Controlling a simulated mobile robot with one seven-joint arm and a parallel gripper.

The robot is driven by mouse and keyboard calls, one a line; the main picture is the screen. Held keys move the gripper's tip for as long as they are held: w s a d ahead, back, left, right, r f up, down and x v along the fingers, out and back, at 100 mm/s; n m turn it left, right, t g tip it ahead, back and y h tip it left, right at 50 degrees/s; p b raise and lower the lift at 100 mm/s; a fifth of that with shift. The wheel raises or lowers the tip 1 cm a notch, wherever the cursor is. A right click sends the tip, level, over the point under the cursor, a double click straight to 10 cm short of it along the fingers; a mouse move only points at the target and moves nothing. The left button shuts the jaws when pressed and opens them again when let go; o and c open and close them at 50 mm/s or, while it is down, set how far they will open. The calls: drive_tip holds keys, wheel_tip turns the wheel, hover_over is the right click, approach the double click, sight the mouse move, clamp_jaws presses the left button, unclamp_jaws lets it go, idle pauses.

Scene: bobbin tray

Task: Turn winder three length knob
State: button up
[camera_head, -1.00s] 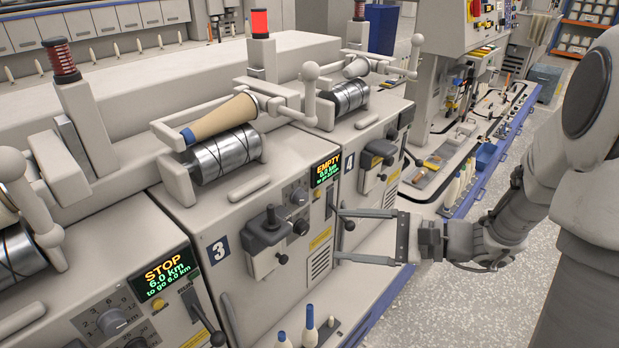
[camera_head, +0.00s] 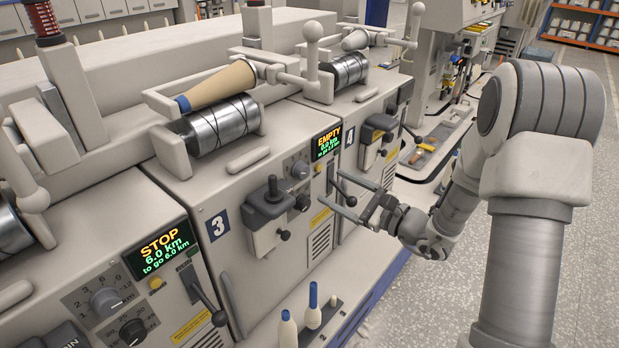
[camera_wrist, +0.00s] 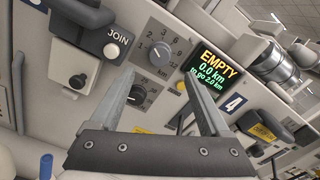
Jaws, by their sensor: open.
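Winder three carries the blue number plate 3 (camera_head: 218,225) on its front. Its length knob (camera_head: 299,169), a grey dial marked in km, sits beside the display reading EMPTY, 0.0 km, to go 2.0 km (camera_head: 326,143).
A dark lever (camera_head: 343,190) is close to my fingers. Winder four (camera_head: 378,140) stands to the right. Blue-tipped bobbins (camera_head: 312,305) stand below at the front.

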sight(305, 173)
drive_tip(key=b+x, duration=0.1)
drive_tip(key=x, duration=0.7)
drive_tip(key=shift+w+a, duration=0.15)
drive_tip(key=shift+a, duration=0.05)
clamp_jaws()
